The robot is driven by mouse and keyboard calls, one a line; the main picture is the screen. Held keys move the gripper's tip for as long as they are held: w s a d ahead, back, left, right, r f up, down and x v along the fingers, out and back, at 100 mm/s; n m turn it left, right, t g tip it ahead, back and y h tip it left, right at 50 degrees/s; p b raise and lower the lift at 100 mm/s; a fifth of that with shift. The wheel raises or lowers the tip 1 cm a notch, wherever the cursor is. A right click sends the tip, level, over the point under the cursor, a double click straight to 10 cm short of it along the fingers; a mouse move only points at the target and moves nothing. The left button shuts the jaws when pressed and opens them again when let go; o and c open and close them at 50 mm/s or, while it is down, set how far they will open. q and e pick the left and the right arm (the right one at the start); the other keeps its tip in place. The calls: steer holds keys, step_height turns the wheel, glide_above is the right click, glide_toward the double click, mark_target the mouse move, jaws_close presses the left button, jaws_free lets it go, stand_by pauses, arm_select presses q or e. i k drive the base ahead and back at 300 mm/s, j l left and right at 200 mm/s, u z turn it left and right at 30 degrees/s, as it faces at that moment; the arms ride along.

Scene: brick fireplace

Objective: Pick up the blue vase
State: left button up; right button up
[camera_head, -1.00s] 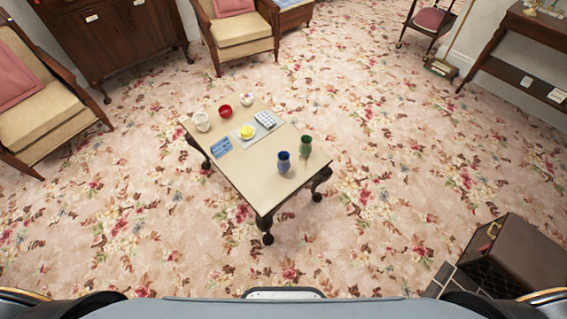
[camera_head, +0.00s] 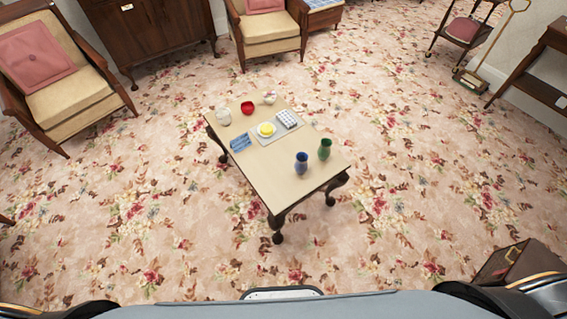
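The blue vase (camera_head: 301,163) stands upright on the near right part of a small wooden table (camera_head: 270,176). A green vase (camera_head: 325,149) stands just right of it and slightly farther back, apart from it. The table is some way ahead of me across the carpet. Neither of my grippers shows; only parts of my own body are at the bottom edge.
The table also holds a red bowl (camera_head: 248,107), a white pot (camera_head: 224,116), a yellow item (camera_head: 266,129) on a tray, and a blue packet (camera_head: 240,142). Armchairs (camera_head: 62,73) stand behind. A brown box (camera_head: 511,262) is at lower right. Carpet ahead is clear.

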mark_target(300, 165)
steer(key=i+l+u, duration=0.25)
steer(key=l+u, duration=0.3)
steer(key=l, duration=0.15)
steer(key=i+l+u, duration=0.1)
steer(key=l+u, duration=0.15)
steer(key=l, duration=0.15)
steer(key=i+l+u, duration=0.1)
steer(key=l+u, duration=0.2)
steer(key=l, duration=0.1)
